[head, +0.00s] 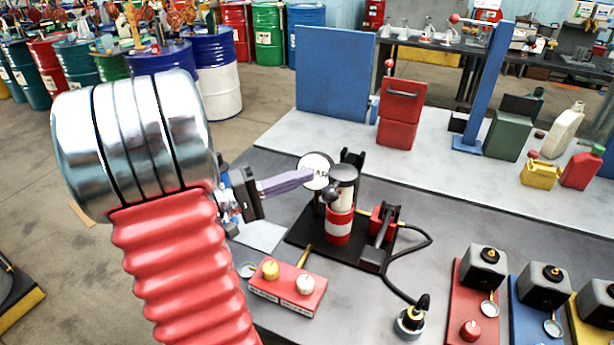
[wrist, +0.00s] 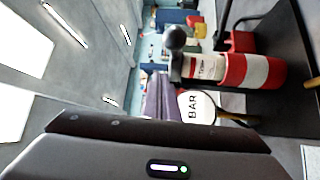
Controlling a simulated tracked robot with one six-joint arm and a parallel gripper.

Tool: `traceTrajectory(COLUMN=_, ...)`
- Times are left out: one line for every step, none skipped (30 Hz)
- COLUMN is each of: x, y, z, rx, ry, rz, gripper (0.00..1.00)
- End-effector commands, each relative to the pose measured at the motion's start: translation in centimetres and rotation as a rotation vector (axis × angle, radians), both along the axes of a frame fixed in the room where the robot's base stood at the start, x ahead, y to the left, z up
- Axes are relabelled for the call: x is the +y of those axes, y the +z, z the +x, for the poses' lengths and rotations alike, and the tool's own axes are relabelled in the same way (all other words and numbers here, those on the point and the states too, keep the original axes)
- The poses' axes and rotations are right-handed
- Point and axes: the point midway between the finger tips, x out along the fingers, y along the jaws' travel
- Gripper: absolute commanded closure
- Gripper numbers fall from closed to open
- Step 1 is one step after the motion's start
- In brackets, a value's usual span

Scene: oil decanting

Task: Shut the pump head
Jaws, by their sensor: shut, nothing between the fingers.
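The pump (head: 339,222) is a red-and-white cylinder upright on a black base plate (head: 300,243). Its dark top carries a dark ball knob (head: 330,193). A round white gauge (head: 318,165) stands beside the top. My gripper (head: 308,176) has purple fingers, closed together and empty. In the head view the fingertips overlap the gauge's lower left; I cannot tell whether they touch. In the wrist view the fingers (wrist: 160,95) lie next to the gauge marked BAR (wrist: 196,107), with the knob (wrist: 176,39) and cylinder (wrist: 245,71) nearby. I cannot tell whether the head is open.
A red block with yellow and white knobs (head: 289,288) sits in front. A small red device (head: 383,220) with a black hose stands right of the pump. Coloured stations (head: 478,310) line the lower right. A blue post (head: 484,85) and red can (head: 401,113) stand behind.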

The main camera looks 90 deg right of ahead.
Motion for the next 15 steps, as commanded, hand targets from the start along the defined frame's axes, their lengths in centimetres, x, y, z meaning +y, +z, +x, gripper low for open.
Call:
traceTrajectory(x=0.0, y=-0.5, z=0.6, rx=0.000, ry=0.003, rz=0.002, gripper=1.00)
traceTrajectory(x=0.0, y=-0.8, z=0.9, rx=0.000, ry=0.003, rz=0.002, gripper=1.00)
traceTrajectory(x=-0.1, y=-1.2, z=1.3, rx=0.000, ry=0.005, rz=0.002, gripper=1.00)
traceTrajectory(x=-0.1, y=-1.4, z=1.6, rx=0.001, ry=0.006, rz=0.003, gripper=1.00)
traceTrajectory(x=0.0, y=-1.7, z=1.9, rx=0.001, ry=0.006, rz=0.003, gripper=1.00)
traceTrajectory(x=0.0, y=-2.1, z=2.3, rx=0.001, ry=0.005, rz=0.002, gripper=1.00)
traceTrajectory(x=0.0, y=-2.3, z=2.6, rx=0.000, ry=0.005, rz=0.002, gripper=1.00)
traceTrajectory(x=-0.1, y=-2.6, z=2.9, rx=0.000, ry=0.006, rz=0.001, gripper=1.00)
traceTrajectory(x=0.0, y=-2.9, z=3.4, rx=0.001, ry=0.007, rz=0.001, gripper=1.00)
traceTrajectory(x=0.0, y=-3.2, z=3.6, rx=0.001, ry=0.006, rz=0.001, gripper=1.00)
traceTrajectory(x=0.0, y=-3.5, z=3.9, rx=0.002, ry=0.006, rz=0.002, gripper=1.00)
traceTrajectory(x=0.0, y=-3.8, z=4.2, rx=0.001, ry=0.006, rz=0.001, gripper=1.00)
traceTrajectory(x=0.0, y=-4.0, z=4.4, rx=0.000, ry=0.007, rz=0.001, gripper=1.00)
traceTrajectory(x=0.0, y=-4.2, z=4.7, rx=0.000, ry=0.007, rz=0.000, gripper=1.00)
traceTrajectory(x=0.0, y=-4.4, z=4.9, rx=0.000, ry=0.007, rz=0.000, gripper=1.00)
